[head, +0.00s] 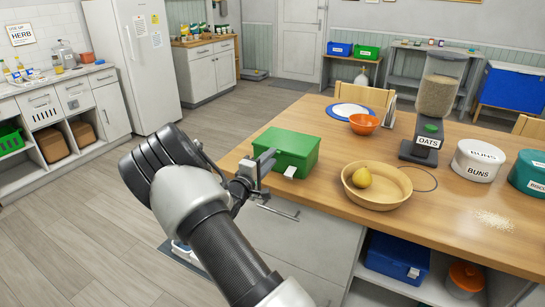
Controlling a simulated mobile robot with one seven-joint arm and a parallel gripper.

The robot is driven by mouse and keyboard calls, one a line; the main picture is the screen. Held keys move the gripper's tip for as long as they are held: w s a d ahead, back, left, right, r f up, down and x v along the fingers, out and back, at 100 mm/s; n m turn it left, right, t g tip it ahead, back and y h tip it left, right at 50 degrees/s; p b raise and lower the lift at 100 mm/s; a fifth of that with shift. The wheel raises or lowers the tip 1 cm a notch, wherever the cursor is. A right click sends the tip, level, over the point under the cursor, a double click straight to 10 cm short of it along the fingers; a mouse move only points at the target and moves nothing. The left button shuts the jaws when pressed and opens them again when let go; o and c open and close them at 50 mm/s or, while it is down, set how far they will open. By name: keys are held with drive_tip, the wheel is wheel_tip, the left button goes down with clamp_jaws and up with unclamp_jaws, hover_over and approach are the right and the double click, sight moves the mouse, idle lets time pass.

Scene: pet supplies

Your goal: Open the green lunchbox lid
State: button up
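The green lunchbox (287,158) stands near the left end of the wooden table, with its lid (285,142) shut. A small white latch or tag (290,171) shows low on its front. My gripper (263,160) is at the lunchbox's left front corner, over the table's edge. Its fingers look small and dark here, and I cannot tell whether they touch the box or how far apart they are. My arm comes up from the bottom of the view and hides part of the table's left front.
A wooden bowl (385,199) with a yellow fruit (362,177) stands right of the lunchbox. Behind are an orange bowl (364,125), a plate (350,111) and an oats dispenser (437,95). A buns tin (477,162) stands further right.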

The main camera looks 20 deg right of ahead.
drive_tip(key=shift+x, duration=1.15)
clamp_jaws()
idle(0.6)
